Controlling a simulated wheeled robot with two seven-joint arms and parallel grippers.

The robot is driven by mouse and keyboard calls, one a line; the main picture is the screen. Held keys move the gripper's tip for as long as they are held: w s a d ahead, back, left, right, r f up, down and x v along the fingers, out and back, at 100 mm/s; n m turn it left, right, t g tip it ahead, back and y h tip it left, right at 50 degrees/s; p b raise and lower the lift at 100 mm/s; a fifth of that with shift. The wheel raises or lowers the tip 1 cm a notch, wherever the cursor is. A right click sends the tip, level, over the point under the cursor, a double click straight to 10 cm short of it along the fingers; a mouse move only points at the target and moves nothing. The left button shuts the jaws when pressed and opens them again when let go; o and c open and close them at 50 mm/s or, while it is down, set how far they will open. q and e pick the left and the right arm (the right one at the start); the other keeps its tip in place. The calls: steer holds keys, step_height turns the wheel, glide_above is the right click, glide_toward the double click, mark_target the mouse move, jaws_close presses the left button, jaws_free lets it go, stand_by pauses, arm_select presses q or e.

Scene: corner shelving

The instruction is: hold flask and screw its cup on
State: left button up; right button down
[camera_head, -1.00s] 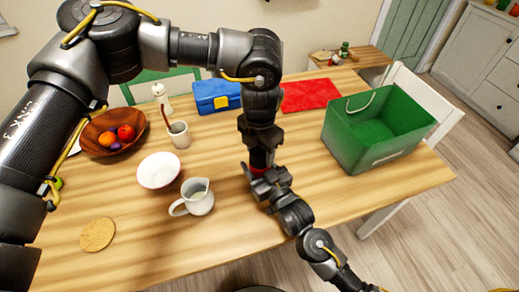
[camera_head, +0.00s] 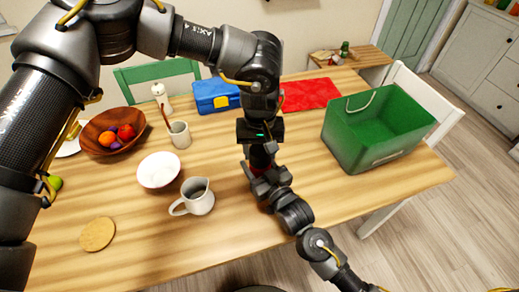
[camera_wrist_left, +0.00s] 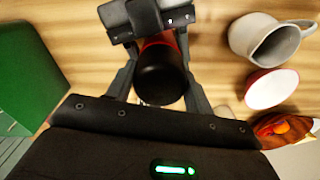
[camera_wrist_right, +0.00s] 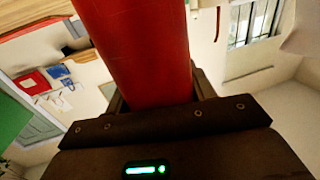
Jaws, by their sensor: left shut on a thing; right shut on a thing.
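The red flask (camera_wrist_right: 140,50) fills the upper middle of the right wrist view. My right gripper (camera_head: 262,180) is shut on its body above the table, just right of the jug. The black cup (camera_wrist_left: 160,76) is between the fingers of my left gripper (camera_head: 260,150), which is shut on it from above. In the left wrist view the cup sits in line with the red flask, at its end. Whether the threads are engaged cannot be seen. In the head view the two grippers hide most of the flask.
A grey jug (camera_head: 198,200) and a white bowl (camera_head: 158,171) stand left of the grippers. A green bin (camera_head: 372,140) is at the right. A blue box (camera_head: 215,97) and red mat (camera_head: 312,95) lie behind. The front right tabletop is clear.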

arm_select(q)
steer(key=o, duration=1)
steer(key=shift+c, duration=0.2)
steer(key=shift+r, duration=2.3)
steer(key=shift+c, duration=0.3)
